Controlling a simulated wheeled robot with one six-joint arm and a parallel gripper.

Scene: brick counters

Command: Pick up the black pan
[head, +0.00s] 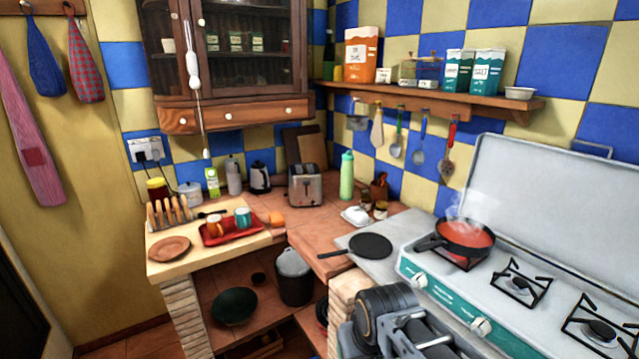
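A flat round black pan (370,246) lies on the grey counter just left of the stove. Its dark handle points left over the counter edge. A second dark pan (466,237) holds red sauce and steams on the stove's back left burner, its handle also pointing left. Grey and black parts of my own arm fill the bottom centre, in front of the stove and below the flat pan, apart from both pans. I cannot make out my gripper's fingertips or whether they hold anything.
The white and teal stove (440,293) has a raised lid (545,195) behind it. Left of the flat pan are a green bottle (347,177), a toaster (305,186) and a red tray (240,233) with mugs. Utensils hang below the wall shelf (430,103).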

